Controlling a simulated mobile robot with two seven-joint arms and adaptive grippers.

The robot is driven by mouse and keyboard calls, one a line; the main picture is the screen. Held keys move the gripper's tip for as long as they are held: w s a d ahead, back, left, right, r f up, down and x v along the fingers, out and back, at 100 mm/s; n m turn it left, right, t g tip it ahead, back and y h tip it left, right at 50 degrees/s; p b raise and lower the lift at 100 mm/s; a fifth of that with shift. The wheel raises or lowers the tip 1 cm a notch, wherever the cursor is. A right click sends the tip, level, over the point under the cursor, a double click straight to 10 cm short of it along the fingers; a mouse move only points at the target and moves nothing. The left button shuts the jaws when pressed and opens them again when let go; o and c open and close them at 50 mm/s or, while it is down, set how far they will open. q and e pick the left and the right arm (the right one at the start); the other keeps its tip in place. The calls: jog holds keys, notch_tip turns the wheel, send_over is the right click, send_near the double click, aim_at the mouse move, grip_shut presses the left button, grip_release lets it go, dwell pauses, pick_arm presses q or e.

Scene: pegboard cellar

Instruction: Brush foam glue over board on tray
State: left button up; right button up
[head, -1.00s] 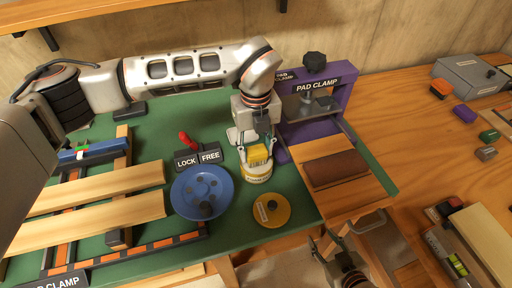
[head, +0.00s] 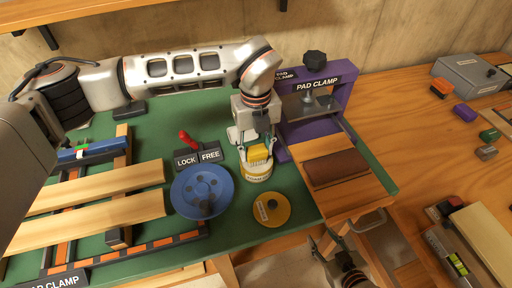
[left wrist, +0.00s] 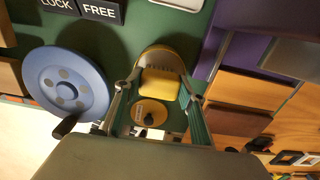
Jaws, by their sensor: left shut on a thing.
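My left gripper (head: 257,152) points down over the glue pot (head: 257,174), a pale tub with a yellow rim, and is shut on a yellow foam block (head: 259,153). The block sits at the pot's mouth; its lower end is hidden. The left wrist view shows the block (left wrist: 160,83) between the fingers, with the pot (left wrist: 168,55) behind it. A wooden tray (head: 345,205) stands at the purple pad clamp with a dark brown board (head: 335,168) on it. My right gripper (head: 335,246) is low at the tray's front edge; its finger opening is unclear.
A yellow lid (head: 270,209) and a blue disc (head: 203,192) lie on the green mat by the pot. The purple pad clamp (head: 338,100) stands behind the tray. Pale planks (head: 90,230) rest on a clamp frame at left. A red lever (head: 186,139) stands behind the disc.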

aim_at(256, 148)
pick_arm(q)
jog(key=shift+s+f, duration=0.1)
jog(key=shift+r+p, duration=1.7)
jog(key=shift+r, duration=1.85)
